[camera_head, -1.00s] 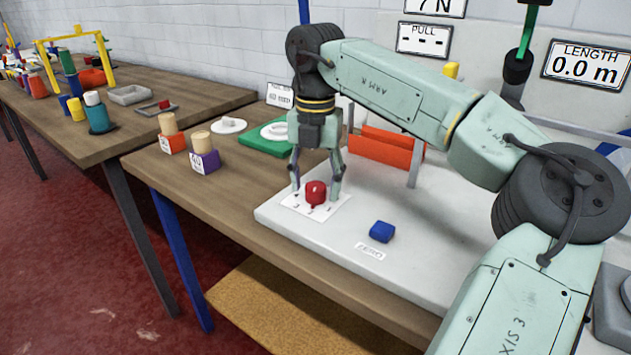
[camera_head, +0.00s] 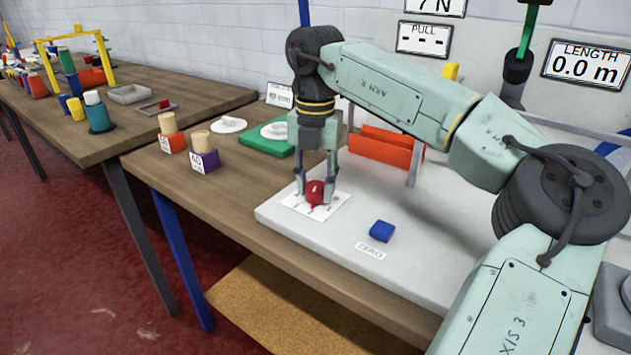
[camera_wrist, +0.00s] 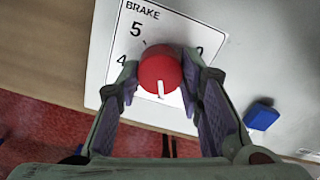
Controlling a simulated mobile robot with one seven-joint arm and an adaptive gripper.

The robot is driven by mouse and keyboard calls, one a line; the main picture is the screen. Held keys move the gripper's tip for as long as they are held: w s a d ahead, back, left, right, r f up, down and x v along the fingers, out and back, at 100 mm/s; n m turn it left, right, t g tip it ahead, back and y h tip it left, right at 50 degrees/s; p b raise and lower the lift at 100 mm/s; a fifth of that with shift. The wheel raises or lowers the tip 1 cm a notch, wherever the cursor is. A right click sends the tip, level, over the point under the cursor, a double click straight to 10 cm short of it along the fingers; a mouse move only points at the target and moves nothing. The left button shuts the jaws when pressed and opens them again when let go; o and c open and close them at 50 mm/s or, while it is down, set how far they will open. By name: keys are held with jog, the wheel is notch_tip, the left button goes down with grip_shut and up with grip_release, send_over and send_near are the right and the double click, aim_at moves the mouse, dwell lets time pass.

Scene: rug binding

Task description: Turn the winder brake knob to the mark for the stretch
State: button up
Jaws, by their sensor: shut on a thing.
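The red brake knob (camera_head: 316,190) stands on a white card labelled BRAKE (camera_wrist: 178,22), at the front left of the white board. In the wrist view the round knob (camera_wrist: 159,72) has a white pointer line directed toward the bottom of the picture.
A blue button (camera_head: 382,231) by a ZERO label sits right of the knob. An orange holder (camera_head: 385,148) stands behind. Purple (camera_head: 204,161) and orange blocks with wooden pegs stand left. Wall signs read 7 N, PULL and LENGTH 0.0 m (camera_head: 585,65).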

jog(key=shift+r+n, duration=0.1)
jog(key=shift+n, duration=0.2)
jog(key=shift+c, duration=0.4)
jog(key=n+p, duration=0.2)
jog(key=n, duration=0.1)
jog(key=shift+n, duration=0.4)
jog(key=n+p, duration=0.1)
jog(key=n, duration=0.4)
jog(key=shift+p, duration=0.3)
jog(key=shift+n, duration=0.3)
jog(key=o, duration=1.2)
jog(key=shift+c, duration=0.2)
